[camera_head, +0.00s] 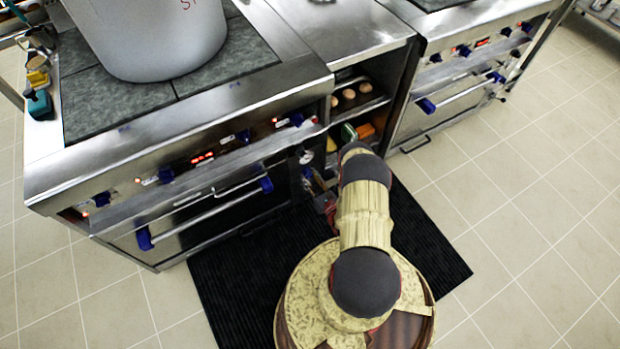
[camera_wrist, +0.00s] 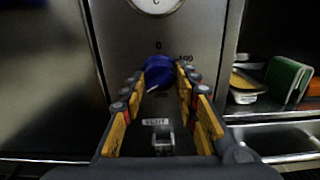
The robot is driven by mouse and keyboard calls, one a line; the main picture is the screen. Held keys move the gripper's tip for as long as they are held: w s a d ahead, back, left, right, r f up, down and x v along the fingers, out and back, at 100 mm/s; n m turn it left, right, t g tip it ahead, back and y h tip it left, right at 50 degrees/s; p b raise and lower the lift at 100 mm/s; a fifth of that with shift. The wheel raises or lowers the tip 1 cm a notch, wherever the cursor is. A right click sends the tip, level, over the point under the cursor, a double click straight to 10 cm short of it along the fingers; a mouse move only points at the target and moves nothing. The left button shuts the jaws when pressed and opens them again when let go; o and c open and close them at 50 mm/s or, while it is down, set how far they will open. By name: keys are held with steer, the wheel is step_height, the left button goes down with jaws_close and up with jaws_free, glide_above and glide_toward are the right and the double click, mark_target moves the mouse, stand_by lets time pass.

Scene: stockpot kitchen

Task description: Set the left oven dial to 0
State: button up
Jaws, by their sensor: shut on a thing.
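The blue oven dial (camera_wrist: 159,67) sits on the steel panel of the left stove, in the middle of the wrist view. A "0" is printed above it and a larger number, perhaps 100, at its upper right. A pale pointer mark shows at the dial's lower left side. My gripper (camera_wrist: 166,80) is shut on the dial, with yellow-and-black fingers on its left and right sides. In the head view my gripper (camera_head: 319,190) is at the narrow panel at the oven's right end, and my arm partly hides it. The dial is not clear there.
A round white gauge (camera_wrist: 156,4) is above the dial, and a small labelled switch (camera_wrist: 162,140) below it. The oven door handle (camera_head: 205,213) is to the left. Open shelves (camera_head: 362,103) with food are to the right. A large pot (camera_head: 150,40) stands on the stove.

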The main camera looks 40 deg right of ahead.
steer(key=c, duration=0.4)
steer(key=shift+c, duration=0.2)
